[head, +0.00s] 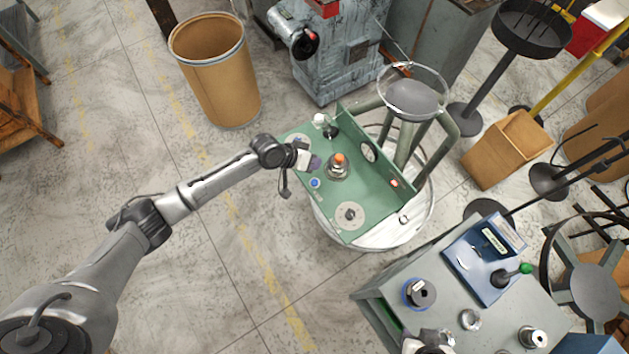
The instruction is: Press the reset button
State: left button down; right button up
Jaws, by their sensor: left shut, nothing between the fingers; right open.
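A green machine panel (375,205) sits on a round white base in the middle of the head view. A small blue button (315,183) is on its left part, and an orange-topped knob (339,158) stands to the right of it. A small red part (393,183) is on the panel's raised back wall. No label is readable, so I cannot tell which is the reset button. My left gripper (315,162) is shut and empty over the panel's left edge, just above the blue button in the picture. My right gripper (428,346) is at the bottom edge, mostly cut off.
A grey bench (385,293) at lower right holds a blue device (470,262) with a green-knobbed lever and several metal parts. A brown drum (220,90) stands behind on the left. A wire-rimmed reel (412,97) is behind the panel.

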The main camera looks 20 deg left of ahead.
pick_arm(q)
jog(key=shift+f, duration=0.1)
jog(key=b, duration=0.7)
send_over(313, 181)
notch_tip(313, 181, down, 7)
jog(key=shift+w+r, duration=0.1)
jog(key=shift+r, duration=0.05)
jog(key=shift+f+b, duration=0.5)
jog(key=shift+f, duration=0.45)
dwell(0.5)
jog(key=shift+f, duration=0.15)
dwell(0.3)
jog(key=shift+f, duration=0.3)
